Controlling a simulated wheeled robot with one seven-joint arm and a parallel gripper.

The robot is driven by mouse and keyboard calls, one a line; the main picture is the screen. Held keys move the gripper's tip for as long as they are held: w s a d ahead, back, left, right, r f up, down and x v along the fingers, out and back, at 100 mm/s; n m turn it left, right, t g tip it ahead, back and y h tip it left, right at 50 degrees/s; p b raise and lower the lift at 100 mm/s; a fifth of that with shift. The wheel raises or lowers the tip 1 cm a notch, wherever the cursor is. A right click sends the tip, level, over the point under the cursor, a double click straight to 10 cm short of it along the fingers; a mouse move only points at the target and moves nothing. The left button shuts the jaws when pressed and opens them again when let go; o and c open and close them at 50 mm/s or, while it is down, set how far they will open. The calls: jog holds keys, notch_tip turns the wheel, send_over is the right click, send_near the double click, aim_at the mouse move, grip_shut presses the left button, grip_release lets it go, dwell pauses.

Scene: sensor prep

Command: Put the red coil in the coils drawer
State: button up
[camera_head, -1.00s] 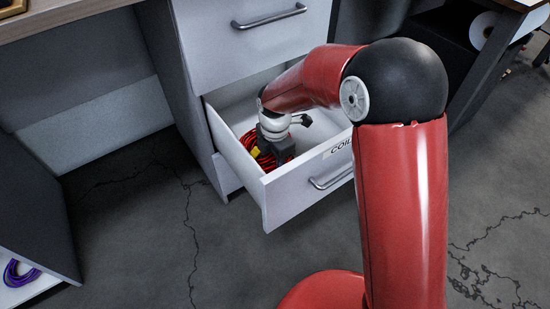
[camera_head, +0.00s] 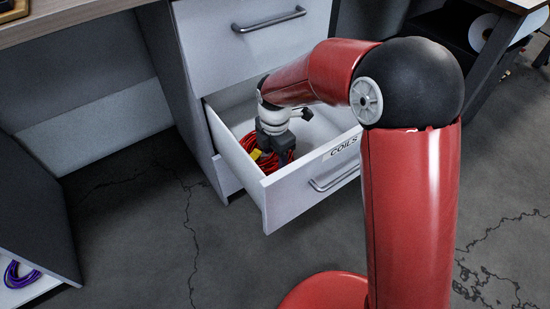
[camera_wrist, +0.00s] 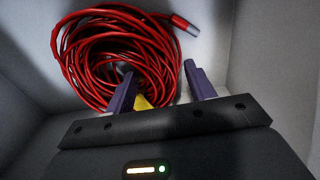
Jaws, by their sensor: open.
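The coils drawer (camera_head: 235,165) is pulled open, with "COILS" on its front panel. The red coil (camera_wrist: 85,60) lies inside it and fills the upper left of the wrist view, its cable plug pointing right. In the head view the red coil (camera_head: 250,147) shows at the drawer's left side, partly hidden by my gripper (camera_head: 275,150). In the wrist view my gripper (camera_wrist: 163,90) has its two purple fingers apart. The left finger overlaps the coil in the picture and the right one is clear of it. A yellow piece (camera_wrist: 143,102) shows between the fingers.
A closed drawer (camera_head: 255,50) sits directly above the open one. The drawer walls stand close around my gripper. A purple cable coil (camera_head: 20,275) lies on a shelf at lower left. The floor in front is clear.

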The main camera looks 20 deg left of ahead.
aim_at(275, 158)
notch_tip(275, 158, up, 9)
jog(key=p, duration=0.1)
jog(key=shift+r, duration=0.15)
dwell(0.4)
